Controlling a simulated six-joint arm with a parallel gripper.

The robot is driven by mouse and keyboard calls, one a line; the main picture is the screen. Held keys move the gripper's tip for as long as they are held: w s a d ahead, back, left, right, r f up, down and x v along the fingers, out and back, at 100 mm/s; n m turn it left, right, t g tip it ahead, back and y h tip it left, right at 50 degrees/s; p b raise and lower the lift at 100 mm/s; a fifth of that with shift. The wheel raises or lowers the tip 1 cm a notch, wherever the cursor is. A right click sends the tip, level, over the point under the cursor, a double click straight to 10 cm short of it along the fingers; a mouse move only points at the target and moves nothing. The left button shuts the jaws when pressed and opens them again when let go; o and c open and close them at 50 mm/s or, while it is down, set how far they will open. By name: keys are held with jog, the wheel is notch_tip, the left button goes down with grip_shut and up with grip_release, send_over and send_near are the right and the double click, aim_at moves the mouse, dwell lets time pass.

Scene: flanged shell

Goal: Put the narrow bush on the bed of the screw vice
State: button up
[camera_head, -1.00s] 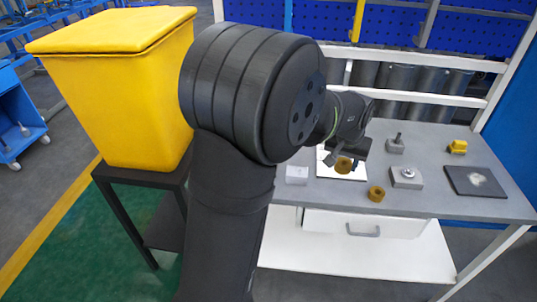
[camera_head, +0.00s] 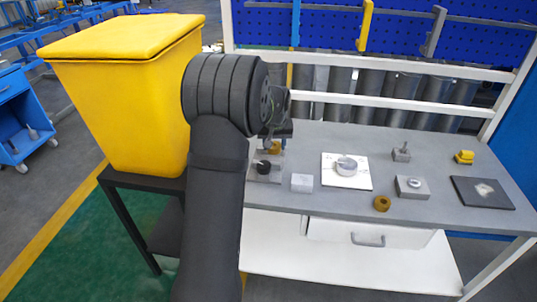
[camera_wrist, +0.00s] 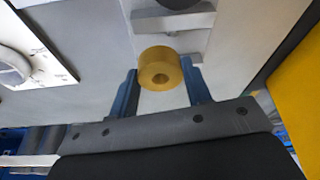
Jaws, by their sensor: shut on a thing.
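A brass-coloured bush (camera_wrist: 160,72) with a small central hole is between the blue fingers of my gripper (camera_wrist: 161,68) in the wrist view. My gripper is shut on it. In the head view my arm mostly hides the gripper, and a bit of brass (camera_head: 277,144) shows below the wrist. The grey screw vice (camera_head: 262,177) with a black knob stands at the left end of the table, partly behind my arm. In the wrist view the vice's grey bars (camera_wrist: 175,20) are beyond the bush. I cannot tell the bush's height above the bed.
A second brass bush (camera_head: 381,203) stands near the front edge. A light grey block (camera_head: 302,183) is right of the vice. A white plate (camera_head: 357,181) bears a round metal piece. Two grey fixtures, a yellow part (camera_head: 464,157) and a dark mat (camera_head: 465,194) are further right.

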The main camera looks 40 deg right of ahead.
jog(key=shift+w+a+f, duration=0.2)
jog(key=shift+w+f, duration=0.2)
jog(key=shift+w, duration=0.2)
jog(key=shift+w+a+f, duration=0.15)
jog(key=shift+w+f, duration=0.25)
jog(key=shift+w, duration=0.2)
jog(key=shift+f, duration=1.95)
jog(key=shift+f, duration=0.1)
jog(key=o, duration=1.2)
jog(key=v, duration=1.2)
jog(key=shift+s, duration=0.1)
